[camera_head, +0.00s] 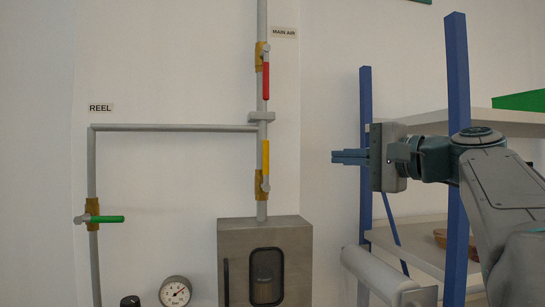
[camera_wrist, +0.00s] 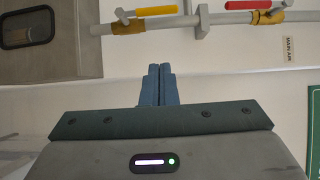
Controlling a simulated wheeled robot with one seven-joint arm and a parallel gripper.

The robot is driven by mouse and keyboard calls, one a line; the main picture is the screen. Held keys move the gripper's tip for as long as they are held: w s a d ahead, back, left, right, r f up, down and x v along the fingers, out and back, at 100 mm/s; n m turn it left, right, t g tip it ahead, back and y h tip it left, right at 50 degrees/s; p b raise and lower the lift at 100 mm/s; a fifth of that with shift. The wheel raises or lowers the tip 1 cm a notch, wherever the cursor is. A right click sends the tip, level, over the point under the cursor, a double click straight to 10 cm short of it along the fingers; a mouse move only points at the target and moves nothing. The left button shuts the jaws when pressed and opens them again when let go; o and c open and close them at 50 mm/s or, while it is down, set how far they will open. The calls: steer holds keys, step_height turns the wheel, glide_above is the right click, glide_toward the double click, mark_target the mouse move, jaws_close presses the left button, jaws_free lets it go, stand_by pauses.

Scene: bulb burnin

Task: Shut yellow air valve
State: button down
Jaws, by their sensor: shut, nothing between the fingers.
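The yellow valve handle (camera_head: 266,157) sits on the vertical grey pipe above the grey cabinet in the head view. It points up, in line with the pipe, above its brass body (camera_head: 260,185). In the wrist view the yellow handle (camera_wrist: 153,11) shows at the top edge, beside the brass body (camera_wrist: 128,27). My gripper (camera_head: 334,157) is to the right of the handle at about its height, pointing left, clear of the pipe. Its blue fingers (camera_wrist: 158,72) are together and hold nothing.
A red handle (camera_head: 266,81) is higher on the same pipe, by the MAIN AIR label (camera_head: 284,33). A green handle (camera_head: 107,219) sticks out sideways on the REEL pipe. Below are a grey cabinet (camera_head: 235,236) and a gauge (camera_head: 175,292). Blue-post shelving (camera_head: 457,80) stands at right.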

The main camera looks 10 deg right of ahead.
mark_target(265, 166)
steer(key=shift+w+a, duration=0.1)
steer(key=s+a+p+x, duration=0.1)
steer(key=p+x, duration=0.3)
steer(key=x, duration=0.8)
steer(key=shift+a, duration=0.85)
